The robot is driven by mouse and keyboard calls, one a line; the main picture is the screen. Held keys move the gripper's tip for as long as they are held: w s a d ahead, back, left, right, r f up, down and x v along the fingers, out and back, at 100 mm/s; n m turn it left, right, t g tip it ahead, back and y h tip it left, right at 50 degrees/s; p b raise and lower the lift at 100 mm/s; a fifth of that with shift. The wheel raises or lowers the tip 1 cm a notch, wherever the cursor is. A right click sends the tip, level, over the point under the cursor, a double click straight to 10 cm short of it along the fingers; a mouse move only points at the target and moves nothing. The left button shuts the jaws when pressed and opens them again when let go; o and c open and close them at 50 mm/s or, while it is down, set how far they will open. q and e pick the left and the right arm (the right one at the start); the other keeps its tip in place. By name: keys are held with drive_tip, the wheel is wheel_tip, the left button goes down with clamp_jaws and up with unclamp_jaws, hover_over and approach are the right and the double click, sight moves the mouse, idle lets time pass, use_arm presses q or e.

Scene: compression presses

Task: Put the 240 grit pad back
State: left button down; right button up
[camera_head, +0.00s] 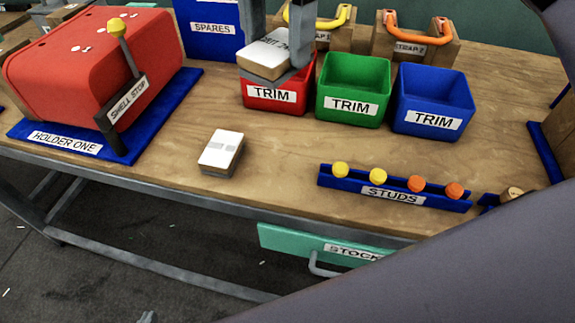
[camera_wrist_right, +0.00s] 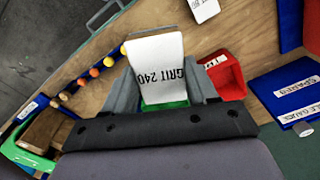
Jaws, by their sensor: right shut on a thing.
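The 240 grit pad (camera_head: 264,58) is a pale block with a white top; its label reads GRIT 240 in the right wrist view (camera_wrist_right: 158,55). My right gripper (camera_head: 277,45) is shut on it, with one finger on each side, and holds it over the back of the red TRIM bin (camera_head: 276,95). The right wrist view also shows these fingers (camera_wrist_right: 163,90). A second white-topped pad (camera_head: 221,150) lies on the bench; I cannot read its label. A small grey tip at the bottom edge of the head view may be my left gripper (camera_head: 148,317); its jaws cannot be made out.
Green (camera_head: 352,108) and blue (camera_head: 432,119) TRIM bins stand right of the red one. A STUDS rack (camera_head: 392,192) lies in front. The red press (camera_head: 90,60) on HOLDER ONE is at left. A blue SPARES holder (camera_head: 208,27) is behind. The bench around the second pad is clear.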

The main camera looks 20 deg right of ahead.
wheel_tip(320, 180, down, 20)
drive_tip(key=shift+r, duration=0.1)
drive_tip(key=o, duration=0.6)
drive_tip(key=shift+f+b, duration=0.2)
drive_tip(key=shift+b, duration=0.2)
drive_tip(key=o, duration=0.4)
drive_tip(key=shift+r, duration=0.15)
drive_tip(key=shift+r+p, duration=0.25)
drive_tip(key=shift+p, duration=0.1)
wheel_tip(320, 180, up, 12)
drive_tip(key=shift+f, duration=0.15)
